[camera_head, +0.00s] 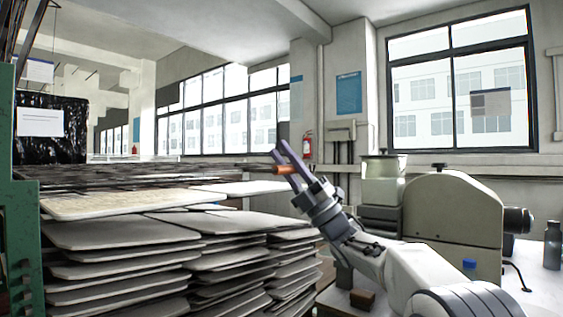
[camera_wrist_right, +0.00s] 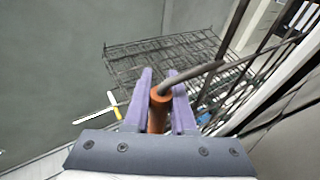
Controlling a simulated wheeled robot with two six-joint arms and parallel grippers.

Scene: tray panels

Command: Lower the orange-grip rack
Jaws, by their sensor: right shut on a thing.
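My right gripper (camera_head: 280,151) is shut on the orange grip (camera_head: 286,169) at the right end of the stacked racks. In the right wrist view the orange grip (camera_wrist_right: 158,110) sits between the two purple fingers (camera_wrist_right: 160,82), with a bent grey rod running from its top toward the upper right. A dark wire rack (camera_wrist_right: 165,55) lies beyond the fingers in that view. In the head view the racks carry grey panels (camera_head: 120,232), and which rack joins the orange grip is hard to make out. My left gripper is not in view.
A green upright post (camera_head: 28,245) stands at the left of the stack. A grey-beige machine (camera_head: 450,215) stands on a white bench to the right, with a dark bottle (camera_head: 552,247) beside it. A small yellow piece (camera_wrist_right: 115,107) shows left of the fingers.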

